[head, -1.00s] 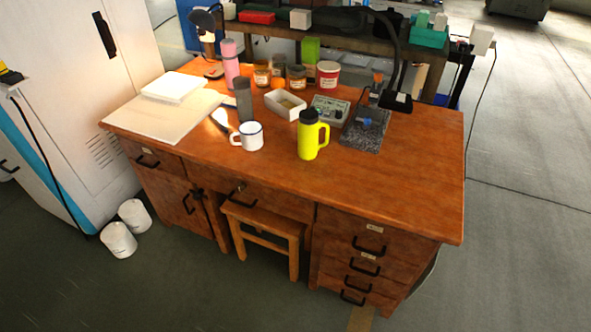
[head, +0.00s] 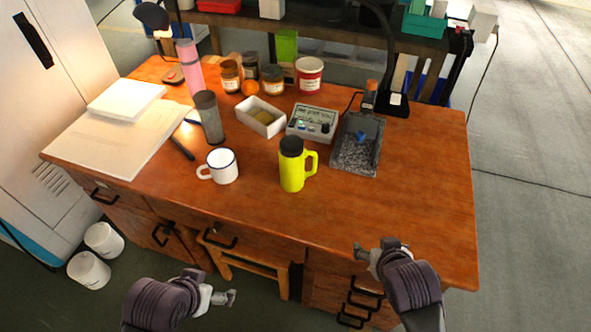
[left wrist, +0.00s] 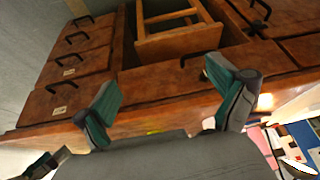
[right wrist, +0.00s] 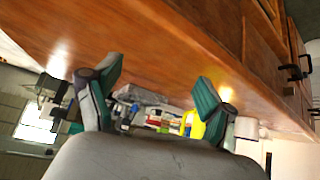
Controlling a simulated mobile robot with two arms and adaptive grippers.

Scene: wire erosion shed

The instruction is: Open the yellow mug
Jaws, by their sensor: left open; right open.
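The yellow mug (head: 292,172) is a tall mug with a black lid (head: 291,146) and a handle on its right side. It stands upright on the wooden desk near the front middle, with the lid on. In the right wrist view part of the yellow mug (right wrist: 197,126) shows behind a finger. My right gripper (head: 368,250) is open and empty at the desk's front edge, right of and nearer than the mug. My left gripper (head: 226,297) is open and empty, low in front of the desk; its fingers show apart in the left wrist view (left wrist: 165,105).
A white enamel mug (head: 223,167) stands left of the yellow mug. Behind are a grey cylinder (head: 209,118), a white tray (head: 250,121), a control box (head: 311,123) and a stone-based stand (head: 357,155). The desk's right front (head: 430,200) is clear. A stool (head: 246,270) sits under the desk.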

